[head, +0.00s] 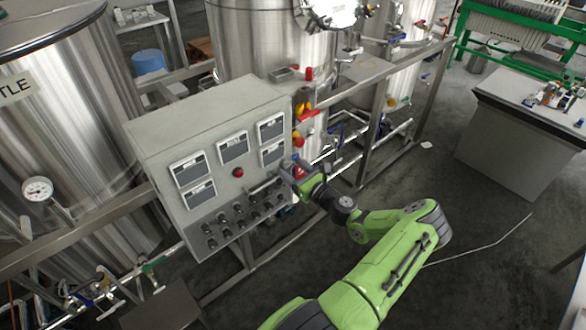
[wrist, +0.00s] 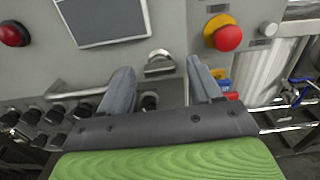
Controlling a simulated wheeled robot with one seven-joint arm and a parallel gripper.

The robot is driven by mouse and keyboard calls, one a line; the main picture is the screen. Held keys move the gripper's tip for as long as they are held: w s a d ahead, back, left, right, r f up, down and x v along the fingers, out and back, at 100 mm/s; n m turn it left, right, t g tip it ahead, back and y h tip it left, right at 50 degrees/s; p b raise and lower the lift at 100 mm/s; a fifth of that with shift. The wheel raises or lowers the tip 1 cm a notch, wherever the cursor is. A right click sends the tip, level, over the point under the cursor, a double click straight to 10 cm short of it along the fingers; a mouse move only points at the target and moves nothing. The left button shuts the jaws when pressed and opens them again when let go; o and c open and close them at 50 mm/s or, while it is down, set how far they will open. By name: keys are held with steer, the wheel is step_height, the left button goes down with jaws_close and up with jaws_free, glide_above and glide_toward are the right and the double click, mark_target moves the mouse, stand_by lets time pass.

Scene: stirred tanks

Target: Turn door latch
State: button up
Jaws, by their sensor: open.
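The grey control cabinet (head: 215,150) stands in front of the steel tanks, and its panel fills the back of the wrist view (wrist: 180,20). A small round metal fitting, which looks like the door latch (wrist: 159,62), sits on the panel below a dark display. My gripper (wrist: 159,72) is open. One grey finger is left of the latch and one is right of it. I cannot tell whether either finger touches it. In the head view my gripper (head: 292,170) is at the cabinet's right front edge and hides the latch there.
A horizontal metal bar (wrist: 75,93) and several black knobs (wrist: 85,108) lie left of the fingers. A red button on a yellow base (wrist: 226,35) is at upper right, another red button (wrist: 13,33) at upper left. Pipes and frame posts stand right of the cabinet. Open floor (head: 465,215) lies right.

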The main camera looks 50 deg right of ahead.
steer(key=shift+w, duration=0.1)
steer(key=c, duration=1)
steer(key=shift+c, duration=0.2)
steer(key=n+b, duration=1.2)
steer(key=n, duration=0.5)
steer(key=shift+f+n+b, duration=0.1)
steer(key=shift+n+b, duration=0.2)
